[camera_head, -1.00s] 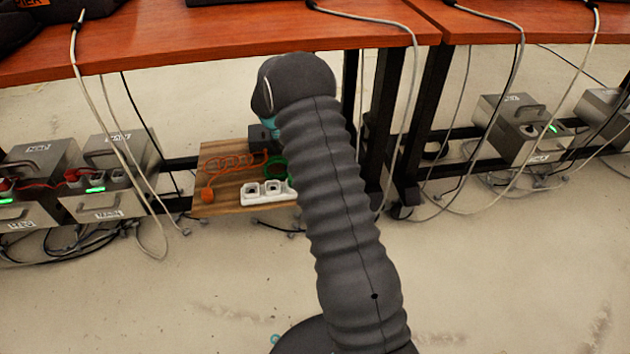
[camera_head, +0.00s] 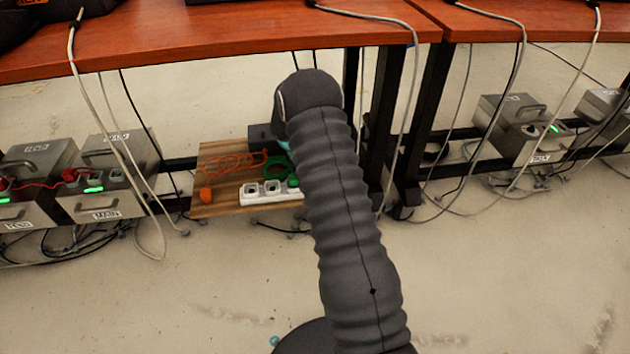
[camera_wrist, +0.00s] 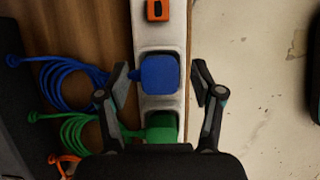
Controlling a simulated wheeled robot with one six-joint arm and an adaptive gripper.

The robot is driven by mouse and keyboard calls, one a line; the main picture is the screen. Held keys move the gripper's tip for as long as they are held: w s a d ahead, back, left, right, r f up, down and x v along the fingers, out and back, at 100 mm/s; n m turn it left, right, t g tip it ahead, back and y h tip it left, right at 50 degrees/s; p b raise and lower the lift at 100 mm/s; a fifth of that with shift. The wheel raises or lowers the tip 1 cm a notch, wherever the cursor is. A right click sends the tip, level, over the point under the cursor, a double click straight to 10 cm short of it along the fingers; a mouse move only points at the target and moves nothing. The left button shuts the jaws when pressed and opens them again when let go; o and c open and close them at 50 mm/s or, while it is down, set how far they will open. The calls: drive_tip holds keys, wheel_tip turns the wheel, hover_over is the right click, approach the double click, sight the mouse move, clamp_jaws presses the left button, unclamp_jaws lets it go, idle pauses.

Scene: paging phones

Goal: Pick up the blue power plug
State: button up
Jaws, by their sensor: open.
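The blue power plug (camera_wrist: 160,74) sits on the white power strip (camera_wrist: 147,30) in the wrist view, with its blue cable (camera_wrist: 72,82) coiled on the board to the left. My gripper (camera_wrist: 160,76) is open, one finger on each side of the blue plug, with a gap visible on both sides. Its height above the plug is hard to judge. In the head view the white strip (camera_head: 262,192) shows, but my arm hides the blue plug and my gripper.
A green plug (camera_wrist: 161,126) and an orange plug (camera_wrist: 158,10) flank the blue one on the strip. The wooden board (camera_head: 215,208) holds coiled cables. A desk (camera_head: 200,45) overhangs behind; black desk legs (camera_head: 385,110) stand to the right. Metal boxes (camera_head: 110,190) stand left.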

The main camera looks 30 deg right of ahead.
drive_tip(key=c, duration=1.3)
drive_tip(key=shift+o, duration=0.2)
drive_tip(key=shift+r, duration=0.1)
drive_tip(key=shift+r, duration=0.45)
wheel_tip(320, 180, up, 4)
drive_tip(key=shift+f+p, duration=0.15)
drive_tip(key=shift+p, duration=0.25)
drive_tip(key=s+d+r+p, duration=0.1)
drive_tip(key=s+d+r, duration=0.5)
drive_tip(key=s+d, duration=0.1)
drive_tip(key=shift+s+d+r, duration=0.2)
drive_tip(key=shift+s+d, duration=0.15)
drive_tip(key=shift+d, duration=0.55)
drive_tip(key=w+a+p, duration=0.2)
drive_tip(key=w+a, duration=0.3)
drive_tip(key=a, duration=0.6)
drive_tip(key=shift+p, duration=0.35)
drive_tip(key=shift+w, duration=0.1)
drive_tip(key=w+a+p, duration=0.2)
drive_tip(key=w+a, duration=0.3)
drive_tip(key=a, duration=0.5)
drive_tip(key=shift+a, duration=0.4)
